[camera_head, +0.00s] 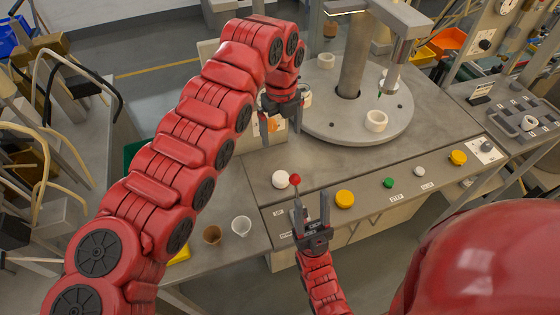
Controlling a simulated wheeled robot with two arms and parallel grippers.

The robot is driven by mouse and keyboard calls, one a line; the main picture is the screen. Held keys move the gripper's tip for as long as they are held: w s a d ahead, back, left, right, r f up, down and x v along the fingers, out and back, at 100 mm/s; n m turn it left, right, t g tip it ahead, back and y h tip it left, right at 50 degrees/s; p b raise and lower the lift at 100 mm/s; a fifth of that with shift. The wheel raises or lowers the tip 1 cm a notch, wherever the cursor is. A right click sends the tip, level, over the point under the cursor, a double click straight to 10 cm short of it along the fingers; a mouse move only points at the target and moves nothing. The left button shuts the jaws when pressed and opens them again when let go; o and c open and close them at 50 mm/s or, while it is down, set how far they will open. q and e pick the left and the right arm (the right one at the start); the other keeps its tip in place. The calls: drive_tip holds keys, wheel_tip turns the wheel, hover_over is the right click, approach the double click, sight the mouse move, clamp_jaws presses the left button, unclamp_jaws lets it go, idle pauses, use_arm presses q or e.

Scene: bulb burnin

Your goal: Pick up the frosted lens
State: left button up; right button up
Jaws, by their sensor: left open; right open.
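A small whitish translucent cup, which looks like the frosted lens (241,227), stands on the grey bench left of the control panel. A similar brown cup (212,235) stands just left of it. My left gripper (281,132) is open, fingers downward, above and behind the lens, near the turntable's left edge. My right gripper (311,200) is open, to the right of the lens, in front of the panel's left part. Neither gripper touches the lens, and I see nothing held.
A red knob (294,180) and a white ball (280,179) are by my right fingertips. Yellow (344,199) and green (389,183) buttons lie to the right. The round turntable (345,128) carries cream rings (376,121). My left arm crosses the bench left of the lens.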

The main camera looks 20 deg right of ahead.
use_arm(q)
drive_tip(key=p, duration=0.4)
hover_over(280, 175)
wheel_tip(280, 175, down, 11)
drive_tip(key=shift+d+f, duration=0.1)
drive_tip(key=shift+f, duration=0.1)
drive_tip(key=f+p, duration=0.2)
drive_tip(key=shift+s+f+p, duration=0.15)
drive_tip(key=shift+s+p, duration=0.1)
drive_tip(key=shift+p, duration=0.1)
drive_tip(key=shift+f, duration=0.9)
drive_tip(key=shift+w+f, duration=0.15)
drive_tip(key=shift+f, duration=0.55)
drive_tip(key=c, duration=1.3)
drive_tip(key=shift+c, duration=0.4)
drive_tip(key=shift+r, duration=0.15)
